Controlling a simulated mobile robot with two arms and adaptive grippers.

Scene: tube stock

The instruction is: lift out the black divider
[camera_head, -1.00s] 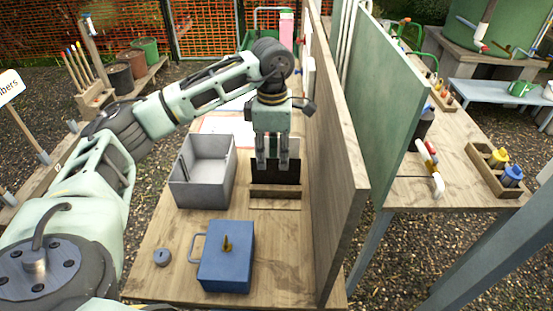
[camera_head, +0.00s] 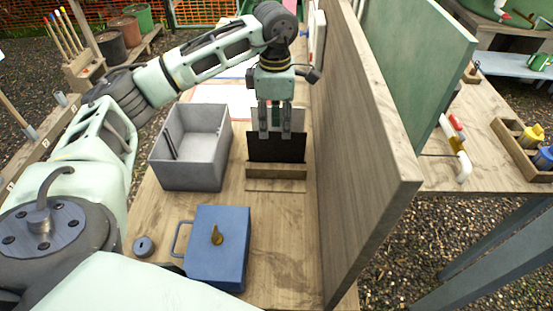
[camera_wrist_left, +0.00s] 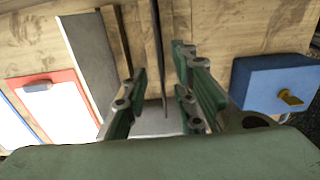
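The black divider (camera_head: 276,149) stands upright in a slotted wooden block (camera_head: 276,172) on the bench. A grey panel (camera_head: 300,119) stands just behind it. My left gripper (camera_head: 273,134) points down at the divider's top edge. In the left wrist view its fingers (camera_wrist_left: 161,98) are open, with a gap on both sides of a thin dark plate (camera_wrist_left: 158,50), which looks like the divider edge-on. The grey panel (camera_wrist_left: 90,58) lies left of the fingers there. The divider's lower edge is hidden in the block. My right gripper is not in view.
An open grey bin (camera_head: 222,158) stands left of the block. A blue box (camera_head: 218,247) with a brass knob and a small grey disc (camera_head: 143,246) are nearer. A tall wooden wall (camera_head: 365,150) closes off the right side. A red-edged clipboard (camera_wrist_left: 42,92) lies beyond.

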